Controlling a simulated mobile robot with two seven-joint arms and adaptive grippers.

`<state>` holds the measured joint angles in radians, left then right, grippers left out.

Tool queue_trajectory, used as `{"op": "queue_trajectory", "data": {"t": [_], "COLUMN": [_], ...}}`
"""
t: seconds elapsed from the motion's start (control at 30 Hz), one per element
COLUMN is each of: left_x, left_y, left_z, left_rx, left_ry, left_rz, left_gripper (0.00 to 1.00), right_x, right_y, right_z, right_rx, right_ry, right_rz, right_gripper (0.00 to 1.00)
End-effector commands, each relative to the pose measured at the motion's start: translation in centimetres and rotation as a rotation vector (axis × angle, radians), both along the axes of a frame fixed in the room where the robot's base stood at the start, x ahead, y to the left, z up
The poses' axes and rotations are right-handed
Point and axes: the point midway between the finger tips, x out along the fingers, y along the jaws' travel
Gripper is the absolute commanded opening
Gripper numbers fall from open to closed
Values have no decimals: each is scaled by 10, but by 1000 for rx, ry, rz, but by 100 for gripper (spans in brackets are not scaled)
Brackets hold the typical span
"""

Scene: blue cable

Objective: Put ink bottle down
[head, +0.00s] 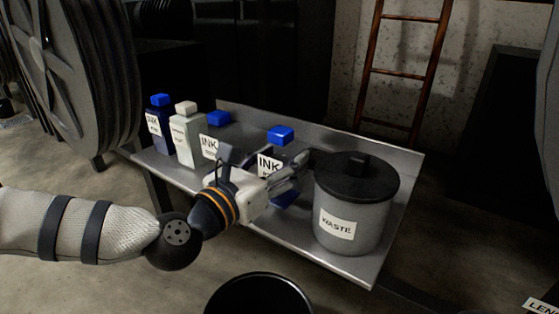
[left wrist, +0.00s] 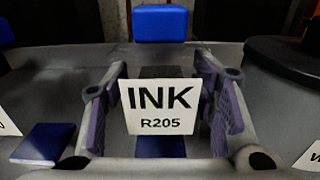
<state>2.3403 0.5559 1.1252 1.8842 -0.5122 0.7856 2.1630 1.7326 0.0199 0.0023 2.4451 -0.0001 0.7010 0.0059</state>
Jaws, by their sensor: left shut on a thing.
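My left gripper (head: 292,172) is shut on an ink bottle with a blue cap (head: 281,136) and a white INK label (head: 269,165). In the left wrist view the label (left wrist: 161,107) reads INK R205, the blue cap (left wrist: 160,24) is above it, and the fingers are on both sides. The bottle looks upright, over the metal table (head: 300,238). Its base is mostly hidden in the head view, and I cannot tell whether it touches the table. A flat blue patch (left wrist: 42,143) lies left of the gripper in the left wrist view. My right gripper is not in view.
A grey waste pot (head: 350,215) with a black lid stands close right of the gripper. A dark blue bottle (head: 160,125), a white-capped bottle (head: 187,140) and another blue-capped ink bottle (head: 218,118) stand left. A black bin (head: 258,285) is in front. The table has a raised back edge.

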Motion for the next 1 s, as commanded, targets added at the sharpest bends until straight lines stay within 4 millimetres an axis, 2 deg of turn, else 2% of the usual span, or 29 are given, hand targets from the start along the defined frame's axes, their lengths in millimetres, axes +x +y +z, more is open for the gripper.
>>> {"op": "queue_trajectory", "data": {"t": [0.03,0.1,0.13,0.5,0.57,0.9,1.0], "left_x": [0,0,0,-3,-11,-75,-88], "left_y": [0,0,0,3,9,57,66], "left_z": [-3,-2,-2,3,3,3,2], "left_rx": [0,0,0,0,0,-3,0], "left_ry": [2,1,1,1,3,3,3], "left_rz": [0,0,0,1,2,3,2], "left_gripper": [55,71,73,73,73,73,73], "right_x": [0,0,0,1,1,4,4], "right_y": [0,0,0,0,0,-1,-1], "right_z": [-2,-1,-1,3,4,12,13], "right_rx": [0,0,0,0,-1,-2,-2], "right_ry": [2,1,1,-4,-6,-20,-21], "right_rz": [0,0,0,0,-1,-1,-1], "right_gripper": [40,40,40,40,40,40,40]}}
